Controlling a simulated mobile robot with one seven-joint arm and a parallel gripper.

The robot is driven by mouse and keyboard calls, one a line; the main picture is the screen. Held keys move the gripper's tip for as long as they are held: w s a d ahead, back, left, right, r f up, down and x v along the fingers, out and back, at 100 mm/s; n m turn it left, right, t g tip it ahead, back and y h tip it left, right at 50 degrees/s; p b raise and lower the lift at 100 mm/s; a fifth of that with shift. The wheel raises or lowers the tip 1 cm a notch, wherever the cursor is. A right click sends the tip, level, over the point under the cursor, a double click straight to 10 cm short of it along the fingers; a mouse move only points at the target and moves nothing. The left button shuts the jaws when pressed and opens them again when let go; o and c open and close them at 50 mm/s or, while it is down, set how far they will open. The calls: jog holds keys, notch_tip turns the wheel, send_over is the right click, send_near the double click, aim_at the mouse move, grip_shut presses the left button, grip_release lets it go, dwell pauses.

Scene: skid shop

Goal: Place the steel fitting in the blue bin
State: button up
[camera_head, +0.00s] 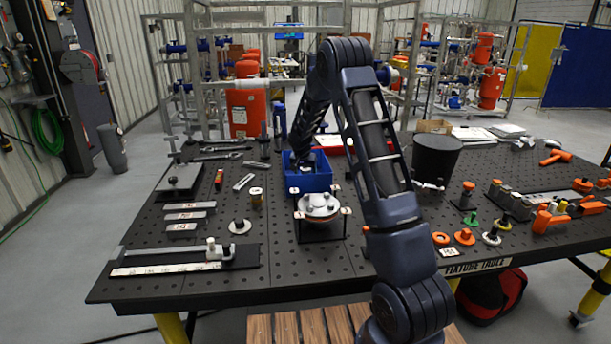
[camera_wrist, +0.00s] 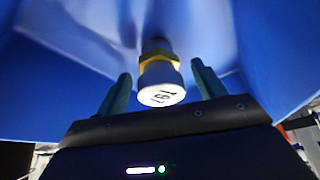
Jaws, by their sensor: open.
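The blue bin (camera_head: 311,183) stands on the black fixture table, and its blue walls fill most of the wrist view (camera_wrist: 60,60). My gripper (camera_head: 305,162) reaches down into the bin from above. In the wrist view my gripper (camera_wrist: 160,75) is open, with one dark finger on each side of the steel fitting (camera_wrist: 160,82). The fitting has a white labelled end facing the camera, a brass-coloured collar and a dark far end. It is inside the bin, with visible gaps to both fingers. The bin hides the fitting in the head view.
A round flanged part on a black stand (camera_head: 318,206) is just in front of the bin. Wrenches and small fittings lie to the left. A dark bucket (camera_head: 436,158) and several orange-handled parts are on the right of the table (camera_head: 290,270). My arm crosses the middle.

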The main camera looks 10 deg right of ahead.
jog(key=s+d+r+n, duration=0.1)
jog(key=s+d+r, duration=0.1)
jog(key=s+r, duration=0.75)
jog(key=s+d+r, duration=0.2)
jog(key=s+r, duration=0.4)
jog(key=r, duration=0.6)
jog(key=s+d+r+n, duration=0.1)
jog(key=s+d+r, duration=0.15)
jog(key=s, duration=0.35)
jog(key=s+d+r, duration=0.2)
jog(key=s+r, duration=0.1)
jog(key=s, duration=0.4)
jog(key=s+d+n+y, duration=0.1)
jog(key=s+d+n, duration=0.1)
jog(key=s, duration=2.4)
jog(key=shift+d+f+n+t+y, duration=0.25)
jog(key=shift+d+n+t+y, duration=0.05)
jog(key=shift+d, duration=0.05)
